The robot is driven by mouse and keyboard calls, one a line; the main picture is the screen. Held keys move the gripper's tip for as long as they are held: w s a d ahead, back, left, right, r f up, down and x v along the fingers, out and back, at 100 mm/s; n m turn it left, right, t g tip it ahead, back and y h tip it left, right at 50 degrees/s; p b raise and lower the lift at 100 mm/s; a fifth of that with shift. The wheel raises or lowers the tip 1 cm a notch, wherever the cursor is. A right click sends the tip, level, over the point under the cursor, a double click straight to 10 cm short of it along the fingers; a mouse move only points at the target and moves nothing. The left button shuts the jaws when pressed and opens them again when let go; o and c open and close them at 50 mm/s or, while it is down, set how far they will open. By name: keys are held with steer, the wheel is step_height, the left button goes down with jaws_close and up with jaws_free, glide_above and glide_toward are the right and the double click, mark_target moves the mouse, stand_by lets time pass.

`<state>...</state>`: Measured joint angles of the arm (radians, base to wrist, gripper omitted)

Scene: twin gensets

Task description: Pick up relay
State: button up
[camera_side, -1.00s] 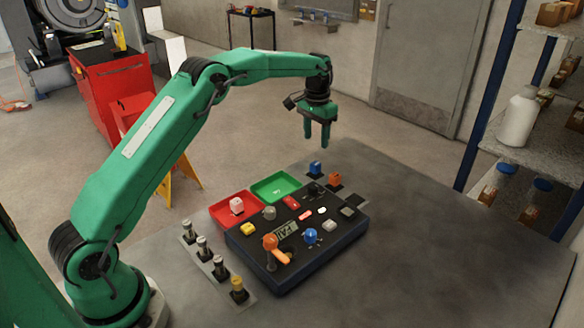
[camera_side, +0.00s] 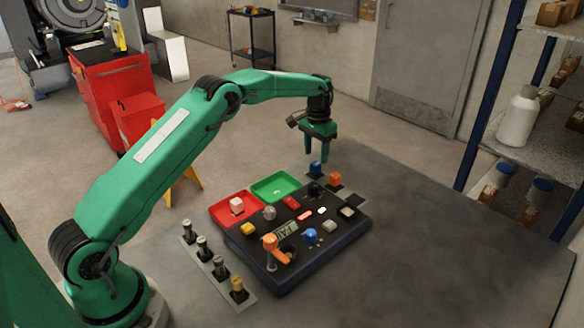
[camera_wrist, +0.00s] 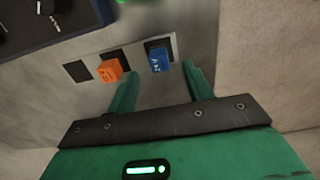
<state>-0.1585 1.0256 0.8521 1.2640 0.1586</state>
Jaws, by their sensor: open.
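Two small blocks with white marks stand on dark square pads past the panel's far edge: a blue block (camera_side: 315,168) and an orange block (camera_side: 335,179). I cannot read which one is the relay. My gripper (camera_side: 321,152) is open and empty, pointing down just above the blue block in the side view. In the wrist view, the blue block (camera_wrist: 159,61) shows between and slightly beyond my open fingertips (camera_wrist: 160,75), nearer the right finger. The orange block (camera_wrist: 110,70) is just outside the left finger.
A dark control panel (camera_side: 330,248) with knobs, buttons and an orange lever (camera_side: 272,245) lies close by. Red (camera_side: 223,215) and green (camera_side: 270,187) trays adjoin it. Several pegs stand on a strip (camera_side: 212,268) at left. The table's right side (camera_side: 450,240) is clear.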

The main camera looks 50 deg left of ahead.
mark_target(316, 163)
steer(key=shift+f, duration=2.6)
steer(key=c, duration=1.1)
steer(key=shift+r, duration=0.2)
